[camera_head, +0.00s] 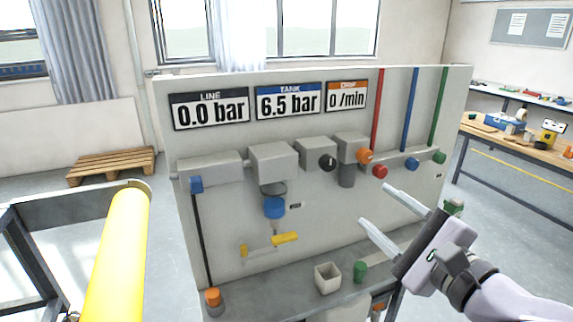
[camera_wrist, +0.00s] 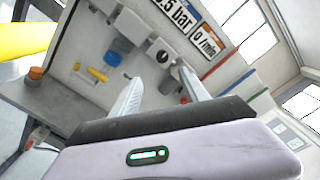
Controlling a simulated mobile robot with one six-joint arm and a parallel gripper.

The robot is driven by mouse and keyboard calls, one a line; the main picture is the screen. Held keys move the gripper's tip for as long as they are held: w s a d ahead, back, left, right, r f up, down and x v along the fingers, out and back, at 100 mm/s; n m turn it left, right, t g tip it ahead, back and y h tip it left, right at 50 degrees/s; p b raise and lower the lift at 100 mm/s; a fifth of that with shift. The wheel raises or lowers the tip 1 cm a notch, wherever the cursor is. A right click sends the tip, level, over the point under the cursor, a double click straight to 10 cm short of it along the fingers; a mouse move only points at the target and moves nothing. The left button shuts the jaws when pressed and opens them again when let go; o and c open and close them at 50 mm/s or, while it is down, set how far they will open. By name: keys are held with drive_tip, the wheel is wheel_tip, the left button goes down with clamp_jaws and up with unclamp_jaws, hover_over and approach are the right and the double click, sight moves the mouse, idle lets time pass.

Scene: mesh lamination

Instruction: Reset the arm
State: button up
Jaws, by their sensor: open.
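My gripper (camera_head: 381,208) is open and empty, at the right in front of the grey panel (camera_head: 325,220). Its two fingers point up and left toward the panel, and nothing is between them. In the wrist view my gripper (camera_wrist: 160,92) shows with its fingers apart, facing the panel's fittings. My arm comes in from the lower right in the head view. From these views I cannot tell the exact distance from the fingertips to the panel.
The panel carries a 0.0 bar line sign (camera_head: 210,109), a 6.5 bar tank sign (camera_head: 288,101), a black knob (camera_head: 327,162), a red knob (camera_head: 380,171) and a yellow handle (camera_head: 285,238). A white cup (camera_head: 327,278) stands on its ledge. A wooden pallet (camera_head: 112,164) lies behind left.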

drive_tip(key=s+a+f+n+g+y, duration=0.1)
drive_tip(key=s+a+f+n+g, duration=0.35)
drive_tip(key=a, duration=0.25)
drive_tip(key=s+a+f+n+g+y, duration=0.1)
drive_tip(key=s+a+f+n+g, duration=0.35)
drive_tip(key=a, duration=0.25)
drive_tip(key=s+d+f+n+g+h, duration=0.2)
drive_tip(key=s+d+f+n+h, duration=0.3)
drive_tip(key=s+n, duration=0.1)
drive_tip(key=shift+s+n+h, duration=0.3)
drive_tip(key=shift+n+h, duration=0.1)
drive_tip(key=shift+n, duration=0.5)
